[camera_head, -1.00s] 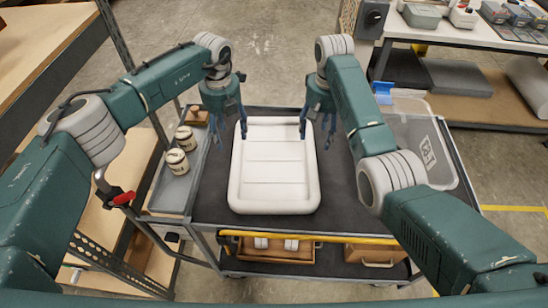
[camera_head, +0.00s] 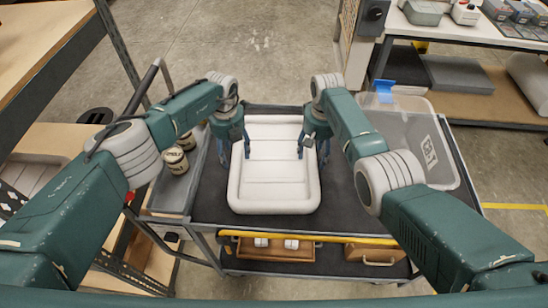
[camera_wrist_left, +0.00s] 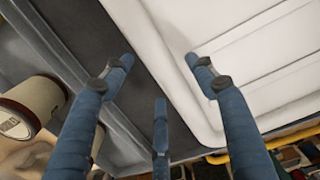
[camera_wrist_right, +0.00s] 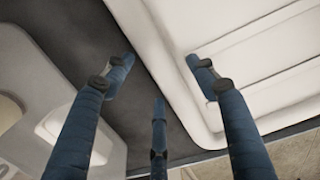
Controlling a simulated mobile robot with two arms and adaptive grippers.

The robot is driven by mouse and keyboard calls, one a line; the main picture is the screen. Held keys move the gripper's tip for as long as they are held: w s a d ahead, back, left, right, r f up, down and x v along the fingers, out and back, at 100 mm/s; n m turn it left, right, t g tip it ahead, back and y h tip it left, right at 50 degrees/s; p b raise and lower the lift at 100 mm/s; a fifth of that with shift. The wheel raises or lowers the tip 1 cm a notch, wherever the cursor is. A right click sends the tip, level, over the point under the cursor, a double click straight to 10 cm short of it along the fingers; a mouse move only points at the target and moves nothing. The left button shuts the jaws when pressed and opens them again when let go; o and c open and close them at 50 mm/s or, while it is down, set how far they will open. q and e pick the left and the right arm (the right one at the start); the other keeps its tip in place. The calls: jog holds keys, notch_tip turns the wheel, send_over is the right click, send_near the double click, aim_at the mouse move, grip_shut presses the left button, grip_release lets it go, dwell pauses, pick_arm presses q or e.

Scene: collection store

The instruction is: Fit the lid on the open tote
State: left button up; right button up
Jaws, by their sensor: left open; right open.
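A white rectangular lid (camera_head: 274,185) with a raised rim and ribbed panels lies flat on the cart's dark mat. A clear grey tote (camera_head: 400,130) with a printed label stands to its right, partly hidden by my right arm. My left gripper (camera_head: 234,150) is open at the lid's left edge; in the left wrist view the lid's rim (camera_wrist_left: 180,95) lies between its fingers. My right gripper (camera_head: 312,147) is open at the lid's right edge, and the right wrist view shows the lid (camera_wrist_right: 250,60) the same way. Whether the fingers touch the lid is unclear.
A grey side tray (camera_head: 178,195) with lidded jars (camera_head: 175,160) is left of the mat. A lower shelf holds a wooden tray (camera_head: 275,249) and box. A blue object (camera_head: 383,88) is at the tote's back. The mat's front strip is clear.

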pick_arm(q)
jog(key=shift+c, duration=0.5)
pick_arm(e)
jog(key=shift+r, duration=0.1)
jog(key=shift+c, duration=0.5)
pick_arm(q)
jog(key=c, duration=1.3)
pick_arm(e)
jog(key=c, duration=1.3)
pick_arm(q)
jog(key=shift+r, duration=0.1)
jog(key=shift+c, duration=0.2)
pick_arm(e)
jog(key=shift+c, duration=0.2)
